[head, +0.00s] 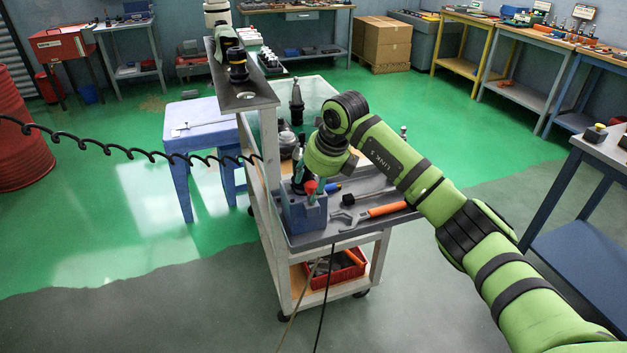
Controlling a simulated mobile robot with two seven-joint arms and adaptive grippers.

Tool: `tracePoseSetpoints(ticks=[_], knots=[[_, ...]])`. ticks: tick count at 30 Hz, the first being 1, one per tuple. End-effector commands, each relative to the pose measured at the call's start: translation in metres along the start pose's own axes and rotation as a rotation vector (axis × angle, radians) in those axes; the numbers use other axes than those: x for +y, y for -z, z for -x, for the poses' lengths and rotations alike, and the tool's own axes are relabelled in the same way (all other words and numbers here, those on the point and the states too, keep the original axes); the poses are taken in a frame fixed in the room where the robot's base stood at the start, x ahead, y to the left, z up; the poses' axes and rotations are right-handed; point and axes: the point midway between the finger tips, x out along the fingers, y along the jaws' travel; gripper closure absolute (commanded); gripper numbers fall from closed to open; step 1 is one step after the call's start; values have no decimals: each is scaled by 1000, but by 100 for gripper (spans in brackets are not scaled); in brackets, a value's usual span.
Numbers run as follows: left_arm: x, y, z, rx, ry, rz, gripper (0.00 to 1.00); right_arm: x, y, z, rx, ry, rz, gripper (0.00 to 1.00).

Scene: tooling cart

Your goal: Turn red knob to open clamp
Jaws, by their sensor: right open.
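The red knob (310,187) sits on top of the blue clamp block (304,213), at the near left corner of the cart's upper shelf. My right arm reaches in from the right, and my right gripper (320,183) points down close to the knob. It is open, but its fingers are small and partly hidden, so I cannot tell if they touch the knob. My left gripper is not in view.
On the cart shelf (345,223), an orange-handled wrench (372,214) and a black-handled tool (367,197) lie right of the block. A red bin (338,270) sits on the lower shelf. A blue stool (205,130) stands left. A black coiled cable (130,152) crosses the left side.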

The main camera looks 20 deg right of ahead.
Motion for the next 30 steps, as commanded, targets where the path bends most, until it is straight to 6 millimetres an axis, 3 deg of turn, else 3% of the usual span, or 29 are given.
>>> tracePoseSetpoints(ticks=[1,3,5,19,30], knots=[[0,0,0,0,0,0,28,0,0,0,0,0,0,52],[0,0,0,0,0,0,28,0,0,0,0,0,0,80],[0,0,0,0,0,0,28,0,0,0,-1,0,0,100],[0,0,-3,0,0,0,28,0,-1,0,-3,25,-54,100],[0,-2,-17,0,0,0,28,1,-2,0,-7,133,-310,100]])
